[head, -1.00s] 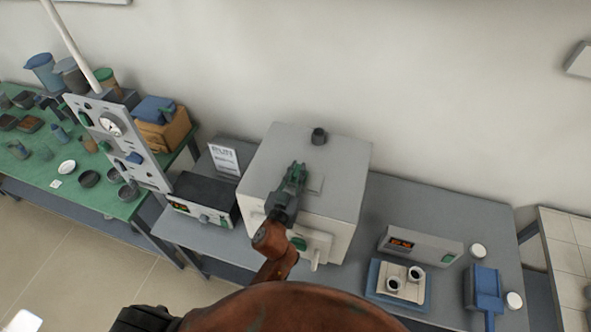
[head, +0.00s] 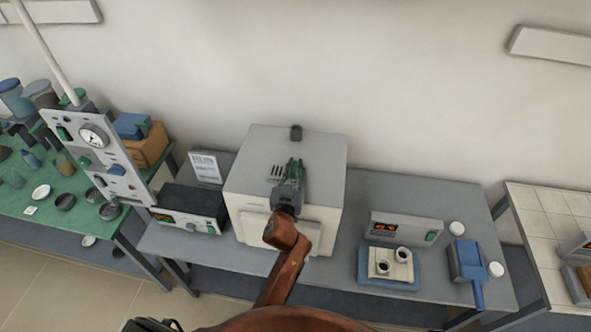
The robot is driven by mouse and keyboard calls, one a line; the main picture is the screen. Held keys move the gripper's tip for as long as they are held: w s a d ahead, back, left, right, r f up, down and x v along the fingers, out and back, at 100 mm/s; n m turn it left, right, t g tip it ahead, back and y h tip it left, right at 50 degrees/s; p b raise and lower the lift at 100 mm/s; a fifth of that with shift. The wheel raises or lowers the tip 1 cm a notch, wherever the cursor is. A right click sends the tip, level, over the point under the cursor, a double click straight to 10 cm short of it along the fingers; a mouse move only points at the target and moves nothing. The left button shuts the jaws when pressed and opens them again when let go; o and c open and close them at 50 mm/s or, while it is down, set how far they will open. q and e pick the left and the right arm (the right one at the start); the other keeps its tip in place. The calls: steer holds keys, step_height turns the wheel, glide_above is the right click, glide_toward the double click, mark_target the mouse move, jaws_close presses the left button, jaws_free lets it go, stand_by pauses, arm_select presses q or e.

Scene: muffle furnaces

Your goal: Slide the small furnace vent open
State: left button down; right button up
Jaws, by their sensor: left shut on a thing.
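The furnace (head: 245,165) is a pale grey box on the grey table in the middle of the head view. Dark vent slots (head: 275,172) show on its top, just left of my left gripper. My left gripper (head: 294,165) reaches over the top from the front and is shut on the vent slider, which is mostly hidden under the fingers. My arm covers part of the furnace front. My right gripper is not in view.
A dark chimney stub (head: 296,132) stands on the furnace top behind the gripper. A black controller box (head: 190,205) sits left of the furnace. To the right are another controller (head: 405,228), a blue tray (head: 390,282) with cups and a blue tool (head: 468,262).

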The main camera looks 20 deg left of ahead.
mark_target(296, 167)
arm_select(q)
steer(key=shift+d, duration=0.4)
steer(key=c, duration=2.2)
jaws_free()
steer(key=shift+o, duration=1.3)
steer(key=shift+a, duration=0.2)
steer(key=shift+r, duration=0.35)
step_height(296, 167, up, 9)
steer(key=shift+r, duration=0.15)
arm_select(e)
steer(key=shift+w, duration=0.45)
